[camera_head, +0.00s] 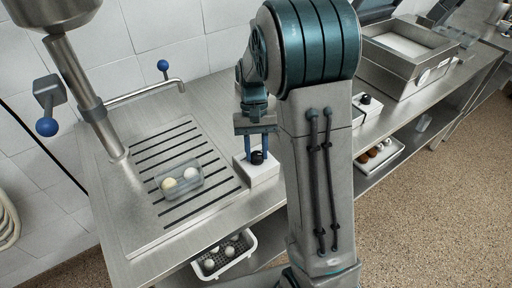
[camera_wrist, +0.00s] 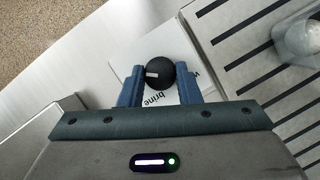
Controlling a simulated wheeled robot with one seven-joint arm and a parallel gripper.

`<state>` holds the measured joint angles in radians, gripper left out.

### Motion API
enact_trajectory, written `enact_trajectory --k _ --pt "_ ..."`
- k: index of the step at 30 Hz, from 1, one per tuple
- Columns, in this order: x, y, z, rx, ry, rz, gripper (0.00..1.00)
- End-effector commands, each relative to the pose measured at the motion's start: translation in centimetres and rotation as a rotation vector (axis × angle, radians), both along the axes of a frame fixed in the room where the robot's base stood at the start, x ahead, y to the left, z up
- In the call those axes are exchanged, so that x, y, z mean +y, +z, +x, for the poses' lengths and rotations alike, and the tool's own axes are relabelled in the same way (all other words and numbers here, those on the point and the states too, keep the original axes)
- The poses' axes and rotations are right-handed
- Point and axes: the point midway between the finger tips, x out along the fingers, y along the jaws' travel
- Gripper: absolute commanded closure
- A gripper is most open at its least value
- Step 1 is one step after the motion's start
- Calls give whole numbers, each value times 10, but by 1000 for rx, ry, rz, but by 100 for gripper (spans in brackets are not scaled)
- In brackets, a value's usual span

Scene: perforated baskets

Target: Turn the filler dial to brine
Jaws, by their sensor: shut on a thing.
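The filler dial (camera_head: 257,157) is a round black knob on a white box (camera_head: 262,175) at the right edge of the slotted drain plate. In the wrist view the dial (camera_wrist: 159,74) has a short white mark on its left part. The label "brine" shows on the box below the dial, and part of another label starting with "w" shows at its right. My gripper (camera_wrist: 160,88) comes down from above, with its two blue fingers on either side of the dial, shut on it. Some of the box top is hidden by the fingers and gripper body.
A clear tray (camera_head: 197,190) with pale balls stands on the drain plate (camera_head: 150,228), left of the dial. A filler column (camera_head: 80,85) with blue-knobbed levers stands behind. A metal basin (camera_head: 385,62) is at the back right. Baskets (camera_head: 244,236) with balls sit on the lower shelf.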

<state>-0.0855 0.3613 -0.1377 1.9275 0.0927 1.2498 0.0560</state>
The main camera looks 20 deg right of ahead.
Motion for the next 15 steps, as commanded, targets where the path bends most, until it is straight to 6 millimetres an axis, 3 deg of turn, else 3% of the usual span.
enact_trajectory --k 15 --pt "-1 1 1 -4 -137 0 93"
